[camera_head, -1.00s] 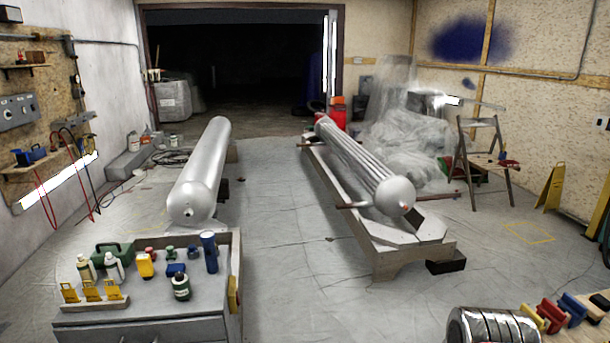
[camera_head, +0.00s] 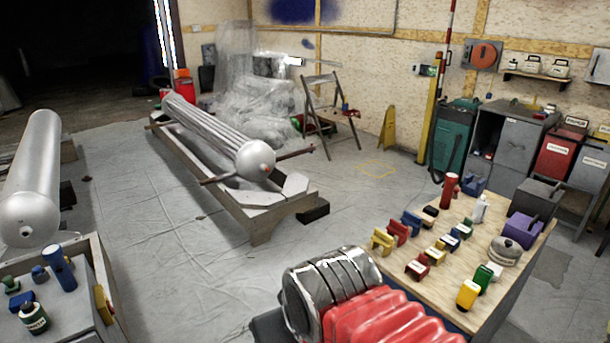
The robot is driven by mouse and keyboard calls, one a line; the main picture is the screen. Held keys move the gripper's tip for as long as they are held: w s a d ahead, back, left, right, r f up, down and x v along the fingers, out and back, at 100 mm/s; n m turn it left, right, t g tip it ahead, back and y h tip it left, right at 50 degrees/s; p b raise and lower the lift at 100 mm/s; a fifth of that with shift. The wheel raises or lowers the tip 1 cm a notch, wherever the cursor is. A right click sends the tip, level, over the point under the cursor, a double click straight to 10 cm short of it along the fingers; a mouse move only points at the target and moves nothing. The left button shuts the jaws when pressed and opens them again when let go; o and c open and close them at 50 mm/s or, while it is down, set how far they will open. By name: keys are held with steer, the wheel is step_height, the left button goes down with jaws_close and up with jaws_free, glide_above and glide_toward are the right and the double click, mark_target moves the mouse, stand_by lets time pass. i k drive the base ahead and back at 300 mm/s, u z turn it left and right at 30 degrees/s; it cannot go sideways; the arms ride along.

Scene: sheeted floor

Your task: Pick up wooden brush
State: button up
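I cannot make out a wooden brush for sure in this view. A light wooden table (camera_head: 428,297) at the lower right bears several small coloured items, among them a yellow piece (camera_head: 383,241), a red cylinder (camera_head: 450,189), a white bottle (camera_head: 480,209) and a purple box (camera_head: 523,230). The pieces are too small to tell which, if any, is a brush. My gripper does not show in the frame.
A chrome-banded cylinder with red ribbed folds (camera_head: 385,325) lies before the table. A grey bench (camera_head: 92,320) with bottles stands at the lower left. A finned tube (camera_head: 215,136) rests on a low stand at the centre. Open sheeted floor (camera_head: 180,275) lies between.

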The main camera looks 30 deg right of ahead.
mark_target(428, 221)
steer(key=z, duration=1.65)
